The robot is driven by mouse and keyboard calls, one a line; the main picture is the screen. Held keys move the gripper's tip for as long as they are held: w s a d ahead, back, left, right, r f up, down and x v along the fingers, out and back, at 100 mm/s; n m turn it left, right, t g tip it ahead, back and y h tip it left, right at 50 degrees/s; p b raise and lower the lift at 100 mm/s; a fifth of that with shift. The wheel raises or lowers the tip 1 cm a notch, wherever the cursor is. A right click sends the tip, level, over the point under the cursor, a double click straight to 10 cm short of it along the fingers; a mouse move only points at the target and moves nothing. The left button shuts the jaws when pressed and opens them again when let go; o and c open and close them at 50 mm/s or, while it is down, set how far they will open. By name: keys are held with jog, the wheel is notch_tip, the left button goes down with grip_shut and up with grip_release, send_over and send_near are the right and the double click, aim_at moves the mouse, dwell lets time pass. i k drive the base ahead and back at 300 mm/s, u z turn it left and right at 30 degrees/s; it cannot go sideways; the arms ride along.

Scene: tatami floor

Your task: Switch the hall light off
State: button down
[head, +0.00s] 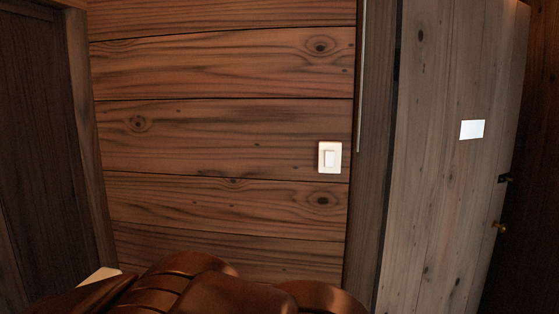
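A white light switch (329,157) with a raised rocker is mounted on the wooden plank wall, right of the picture's middle, close to the door frame. Which way the rocker is tilted is too small to tell. The hall light itself is not in view; the wall is dimly and warmly lit. My gripper is not in view.
A pale wooden door (440,160) with a white label (472,129) and a brass knob (499,227) stands at the right. A dark panel (40,150) is at the left. Brown rounded leather-like shapes (215,290) fill the bottom, in front of the wall.

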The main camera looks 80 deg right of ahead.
aim_at(330, 155)
jog(key=z, duration=2.05)
jog(key=k, duration=0.35)
jog(key=u, duration=0.8)
